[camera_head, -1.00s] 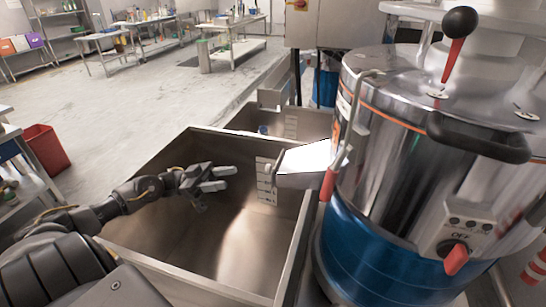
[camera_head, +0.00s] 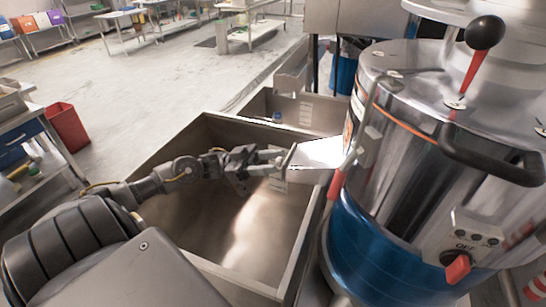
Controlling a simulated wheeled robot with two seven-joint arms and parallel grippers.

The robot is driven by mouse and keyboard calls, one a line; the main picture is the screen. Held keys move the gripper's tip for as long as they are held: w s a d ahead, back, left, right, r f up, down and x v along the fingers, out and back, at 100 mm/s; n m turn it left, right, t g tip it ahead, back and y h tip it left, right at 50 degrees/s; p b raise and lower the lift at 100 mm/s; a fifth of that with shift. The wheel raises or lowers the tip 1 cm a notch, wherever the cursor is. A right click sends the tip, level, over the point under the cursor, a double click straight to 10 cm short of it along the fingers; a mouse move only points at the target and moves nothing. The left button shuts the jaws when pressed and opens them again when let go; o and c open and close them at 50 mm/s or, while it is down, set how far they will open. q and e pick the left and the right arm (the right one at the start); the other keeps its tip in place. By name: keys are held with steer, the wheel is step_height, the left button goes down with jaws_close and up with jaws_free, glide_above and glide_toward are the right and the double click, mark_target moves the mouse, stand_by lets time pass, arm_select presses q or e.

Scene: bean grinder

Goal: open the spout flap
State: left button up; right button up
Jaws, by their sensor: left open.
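The grinder (camera_head: 385,235) is a large steel drum with a blue lower body at the right. Its spout (camera_head: 318,153), a bright metal chute, sticks out to the left above a steel bin (camera_head: 215,265). My left gripper (camera_head: 279,163) is open at the spout's left end, where the flap is. Its fingers point right and overlap the flap in view. Most of the flap is hidden behind them, so I cannot tell whether they touch it or how far it is open. My right gripper is not in view.
A red-handled lever (camera_head: 338,183) stands beside the spout on the drum's side. A second steel bin (camera_head: 262,104) lies behind the first. A red waste bin (camera_head: 68,127) stands on the floor at the left.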

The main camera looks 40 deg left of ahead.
arm_select(q)
steer(key=shift+w+d+r, duration=0.2)
steer(key=shift+d, duration=0.25)
jaws_close()
step_height(320, 180, up, 9)
steer(key=g+y+p, duration=0.7)
steer(key=y+p, duration=1.3)
steer(key=p, duration=0.4)
glide_above(283, 161)
steer(key=shift+a, duration=0.3)
steer(key=shift+d+g+y, duration=0.3)
steer(key=shift+y, duration=0.7)
